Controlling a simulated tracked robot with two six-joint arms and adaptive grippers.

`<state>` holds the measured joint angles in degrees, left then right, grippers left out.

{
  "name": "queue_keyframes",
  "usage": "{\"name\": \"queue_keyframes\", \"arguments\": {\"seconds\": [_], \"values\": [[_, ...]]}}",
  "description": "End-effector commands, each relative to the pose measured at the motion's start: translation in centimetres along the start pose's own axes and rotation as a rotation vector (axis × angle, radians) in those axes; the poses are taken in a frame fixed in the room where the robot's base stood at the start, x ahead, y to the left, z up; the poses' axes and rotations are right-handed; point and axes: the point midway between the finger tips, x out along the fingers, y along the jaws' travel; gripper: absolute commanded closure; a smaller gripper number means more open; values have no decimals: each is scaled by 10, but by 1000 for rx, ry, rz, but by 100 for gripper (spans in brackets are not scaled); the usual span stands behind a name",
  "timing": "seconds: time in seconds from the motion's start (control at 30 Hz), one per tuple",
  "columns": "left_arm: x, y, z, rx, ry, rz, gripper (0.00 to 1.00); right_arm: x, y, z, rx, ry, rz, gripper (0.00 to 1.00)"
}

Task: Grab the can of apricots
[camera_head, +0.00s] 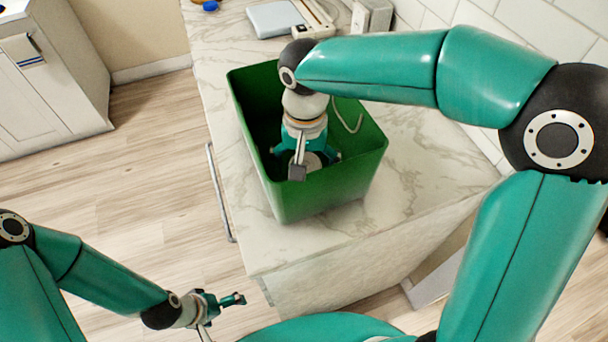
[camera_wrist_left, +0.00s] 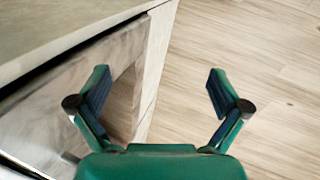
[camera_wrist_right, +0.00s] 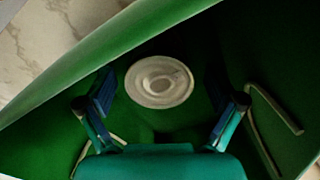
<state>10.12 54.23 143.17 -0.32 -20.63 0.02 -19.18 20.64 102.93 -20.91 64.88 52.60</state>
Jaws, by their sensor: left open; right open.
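A round pale object (camera_wrist_right: 160,82), seen from above, is inside the green bin; its side and any label are hidden, so I cannot tell if it is the can of apricots. In the head view its pale top (camera_head: 313,162) shows partly behind my right gripper (camera_head: 306,157). The right gripper reaches down into the bin, open, with its fingers spread to either side of the round object in the right wrist view (camera_wrist_right: 160,100). My left gripper (camera_head: 234,300) is open and empty, low beside the counter; its spread fingers show in the left wrist view (camera_wrist_left: 158,88).
The green bin (camera_head: 330,195) stands on the marble counter (camera_head: 420,165), its walls close around the right gripper. A bent pale handle (camera_head: 348,118) hangs inside the bin. A scale-like item (camera_head: 275,18) and a grey box (camera_head: 371,16) stand behind. Wooden floor (camera_head: 150,140) is open at left.

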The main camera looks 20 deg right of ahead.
Motion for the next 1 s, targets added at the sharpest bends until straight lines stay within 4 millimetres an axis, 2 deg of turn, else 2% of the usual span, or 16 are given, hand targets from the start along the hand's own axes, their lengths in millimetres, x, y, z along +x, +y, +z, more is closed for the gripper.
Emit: {"name": "queue_keyframes", "arguments": {"seconds": [0.13,0.4,0.87,1.0], "values": [[-1,0,0,0,0,0,0,15,0,0,-1,0,1,7],[-1,0,0,0,0,0,0,18,0,0,0,1,0,9],[-1,0,0,0,0,0,0,17,1,0,0,2,-1,85],[-1,0,0,0,0,0,0,17,0,-1,1,3,-2,87]]}}
